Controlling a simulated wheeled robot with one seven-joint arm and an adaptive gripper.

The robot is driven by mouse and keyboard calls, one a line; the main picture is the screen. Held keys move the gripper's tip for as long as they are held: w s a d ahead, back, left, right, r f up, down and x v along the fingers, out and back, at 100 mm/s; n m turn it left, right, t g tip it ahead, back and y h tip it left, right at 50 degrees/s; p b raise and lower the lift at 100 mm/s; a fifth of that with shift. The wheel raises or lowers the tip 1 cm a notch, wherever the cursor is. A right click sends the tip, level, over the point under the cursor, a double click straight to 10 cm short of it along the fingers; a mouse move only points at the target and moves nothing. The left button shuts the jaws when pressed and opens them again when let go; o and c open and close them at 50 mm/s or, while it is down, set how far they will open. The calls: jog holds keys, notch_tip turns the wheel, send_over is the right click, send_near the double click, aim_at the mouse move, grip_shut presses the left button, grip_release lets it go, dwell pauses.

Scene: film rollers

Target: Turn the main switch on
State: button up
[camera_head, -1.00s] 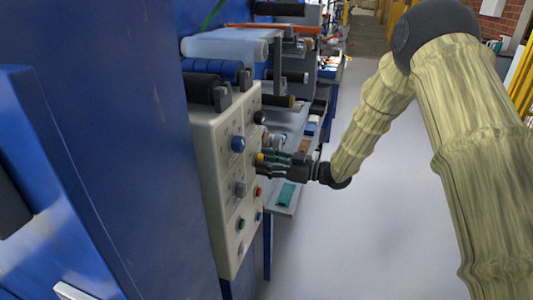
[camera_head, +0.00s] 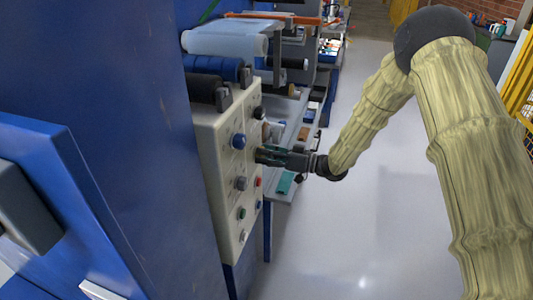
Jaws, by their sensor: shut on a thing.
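A light grey control panel (camera_head: 222,170) is fixed on the blue machine to the left of my gripper. It carries a blue knob (camera_head: 239,141), a grey knob (camera_head: 240,183), a green button (camera_head: 241,213) and a red button (camera_head: 258,182). My gripper (camera_head: 260,155) reaches in from the right, its dark fingers against the panel's face between the blue and red controls. It is shut on a small panel knob, which its fingers hide. No label shows which control is the main switch.
Blue cabinet walls (camera_head: 110,130) fill the left. Rollers (camera_head: 225,44) sit above the panel, and shelves with rollers and small items stand behind it. The grey floor (camera_head: 380,210) on the right is clear beyond my arm.

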dwell(0.3)
jog(key=o, duration=1)
jog(key=shift+d, duration=0.1)
jog(key=v, duration=1.2)
